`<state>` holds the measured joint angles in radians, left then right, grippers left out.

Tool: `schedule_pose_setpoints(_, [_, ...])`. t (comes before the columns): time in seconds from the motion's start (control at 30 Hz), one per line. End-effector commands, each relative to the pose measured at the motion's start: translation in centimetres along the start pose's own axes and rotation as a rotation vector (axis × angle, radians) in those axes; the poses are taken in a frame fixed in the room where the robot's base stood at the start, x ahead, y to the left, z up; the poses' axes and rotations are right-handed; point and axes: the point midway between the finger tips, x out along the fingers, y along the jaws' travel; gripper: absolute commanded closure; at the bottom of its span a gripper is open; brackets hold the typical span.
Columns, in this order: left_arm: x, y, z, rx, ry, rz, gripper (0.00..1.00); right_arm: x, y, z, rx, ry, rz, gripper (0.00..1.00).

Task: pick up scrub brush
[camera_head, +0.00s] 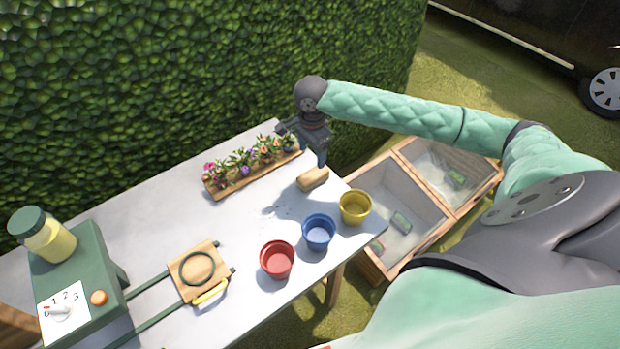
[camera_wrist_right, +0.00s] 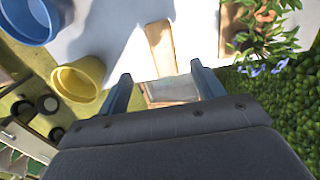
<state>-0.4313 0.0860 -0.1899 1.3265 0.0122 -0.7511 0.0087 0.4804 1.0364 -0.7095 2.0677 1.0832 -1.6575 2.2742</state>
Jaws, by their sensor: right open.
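The scrub brush, a light wooden block (camera_head: 313,179), lies on the table near its far right corner. In the right wrist view its pale wooden body (camera_wrist_right: 160,42) points away from me, its near end between or just beyond my fingertips. My right gripper (camera_head: 316,157) hangs down right above the brush. In the wrist view its two fingers (camera_wrist_right: 160,72) are spread wide, one on each side of the brush's line. I cannot tell whether a finger touches it. My left gripper is not in view.
A wooden planter of flowers (camera_head: 252,172) stands left of the gripper, by the hedge. Yellow (camera_head: 355,207), blue (camera_head: 318,232) and red (camera_head: 277,260) pots line the front. A green machine (camera_head: 85,270) stands at left. Wooden cold frames (camera_head: 385,262) sit below the right edge.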

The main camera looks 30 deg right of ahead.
Motion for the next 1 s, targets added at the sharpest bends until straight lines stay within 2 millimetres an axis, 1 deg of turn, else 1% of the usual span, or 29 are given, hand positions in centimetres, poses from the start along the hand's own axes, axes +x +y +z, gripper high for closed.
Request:
schedule_pose_setpoints(0.03, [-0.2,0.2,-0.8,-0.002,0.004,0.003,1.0,1.1,0.0,0.0,0.0,0.0,0.0,0.33])
schedule_pose_setpoints(0.2, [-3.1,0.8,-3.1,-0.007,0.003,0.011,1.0,2.8,0.0,0.0,0.0,0.0,0.0,0.33])
schedule_pose_setpoints(0.3, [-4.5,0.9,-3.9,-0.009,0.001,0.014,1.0,3.2,0.0,0.0,0.0,0.0,0.0,0.33])
schedule_pose_setpoints(0.43, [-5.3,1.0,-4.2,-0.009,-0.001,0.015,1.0,3.5,0.0,0.0,0.0,0.0,0.0,0.33])
schedule_pose_setpoints(0.7, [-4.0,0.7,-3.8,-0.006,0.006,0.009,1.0,5.8,0.1,-0.1,0.0,0.0,0.002,0.33])
schedule_pose_setpoints(0.8, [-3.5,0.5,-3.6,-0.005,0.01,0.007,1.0,6.3,0.0,-0.2,0.0,0.0,0.001,0.33])
schedule_pose_setpoints(1.0, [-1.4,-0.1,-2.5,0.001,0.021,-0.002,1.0,8.1,0.0,-0.7,0.001,0.0,0.002,0.33])
